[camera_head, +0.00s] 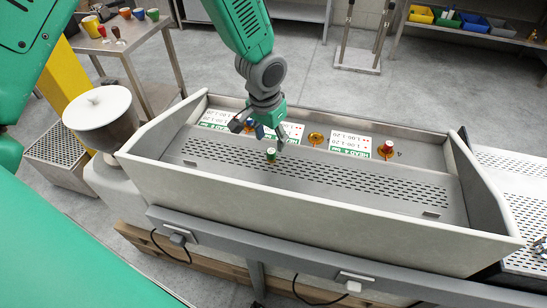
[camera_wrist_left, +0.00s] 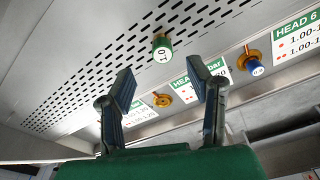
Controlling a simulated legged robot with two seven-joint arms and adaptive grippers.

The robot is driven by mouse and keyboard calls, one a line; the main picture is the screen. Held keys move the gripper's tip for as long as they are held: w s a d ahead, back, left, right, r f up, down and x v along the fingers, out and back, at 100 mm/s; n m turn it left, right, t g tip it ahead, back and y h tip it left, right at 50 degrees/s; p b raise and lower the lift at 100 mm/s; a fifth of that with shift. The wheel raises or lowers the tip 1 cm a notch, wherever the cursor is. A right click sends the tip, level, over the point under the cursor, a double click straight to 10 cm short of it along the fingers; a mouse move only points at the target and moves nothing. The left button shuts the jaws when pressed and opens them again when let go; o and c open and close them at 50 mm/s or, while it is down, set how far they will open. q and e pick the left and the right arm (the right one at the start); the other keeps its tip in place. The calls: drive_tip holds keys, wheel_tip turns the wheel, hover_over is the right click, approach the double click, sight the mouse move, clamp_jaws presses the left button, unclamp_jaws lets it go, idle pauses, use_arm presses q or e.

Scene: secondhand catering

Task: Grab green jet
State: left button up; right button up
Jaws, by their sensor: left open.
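The green jet (camera_head: 271,155) is a small green cylinder with a pale top. It stands on the slotted metal floor of the trough, in front of the labels. In the left wrist view the green jet (camera_wrist_left: 162,48) shows dark marks on its white end, beyond and between my fingertips. My left gripper (camera_head: 260,135) hangs over the trough with its fingers spread; it also shows in the left wrist view (camera_wrist_left: 165,86). Nothing is between its fingers. In the head view the fingers are close to the green jet; I cannot tell whether they touch. My right gripper is out of view.
The trough wall (camera_head: 300,204) surrounds the area. A blue jet (camera_wrist_left: 254,67) sits in a brass holder by a label. A brass holder (camera_head: 316,138) without a jet and a red jet (camera_head: 387,149) stand further right. A white-lidded hopper (camera_head: 98,105) stands left.

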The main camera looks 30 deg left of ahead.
sight(271, 150)
use_arm(q)
drive_tip(key=shift+a+f, duration=0.2)
drive_tip(key=shift+f, duration=0.4)
drive_tip(key=shift+a+f, duration=0.2)
drive_tip(key=shift+f, duration=0.35)
drive_tip(key=f, duration=0.3)
drive_tip(key=shift+w+d+f, duration=0.2)
drive_tip(key=shift+w+f, duration=0.1)
drive_tip(key=shift+f, duration=0.05)
drive_tip(key=shift+w+d+f, duration=0.1)
drive_tip(key=shift+d+f, duration=0.1)
drive_tip(key=shift+f, duration=0.15)
drive_tip(key=shift+a, duration=0.2)
clamp_jaws()
